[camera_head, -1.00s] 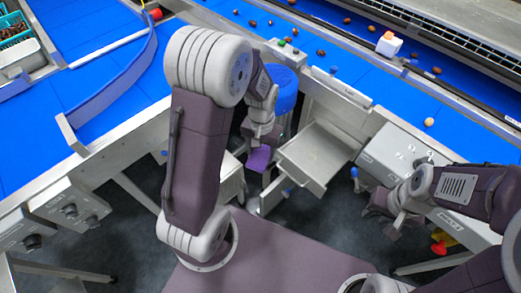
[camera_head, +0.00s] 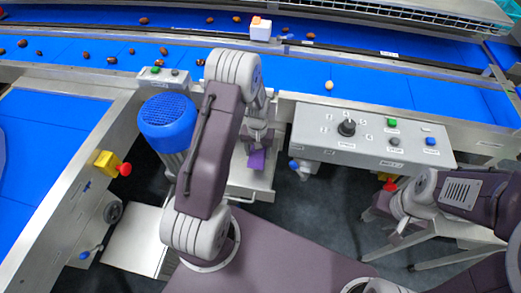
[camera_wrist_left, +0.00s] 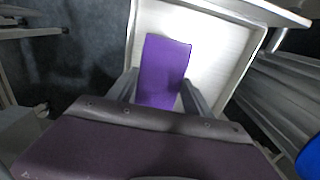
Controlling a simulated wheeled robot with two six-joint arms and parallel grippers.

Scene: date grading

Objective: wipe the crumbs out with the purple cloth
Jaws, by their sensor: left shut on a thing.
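The purple cloth (camera_head: 257,158) hangs from my left gripper (camera_head: 257,146) over an open, pale metal drawer (camera_head: 262,195). In the left wrist view my left gripper (camera_wrist_left: 158,92) is shut on the cloth (camera_wrist_left: 165,65), whose free end lies over the inside of the drawer (camera_wrist_left: 215,40). I cannot tell whether the cloth touches the drawer floor. No crumbs can be made out; my arm and the cloth hide part of the drawer. My right gripper (camera_head: 399,217) is at the right, below the control box, away from the drawer; its jaws are not clear.
A blue motor (camera_head: 168,122) stands just left of my left arm. A grey control box (camera_head: 372,137) with a knob and buttons is to the right of the drawer. A yellow and red switch (camera_head: 112,163) is at the left. Blue belts with brown dates (camera_head: 112,61) run behind.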

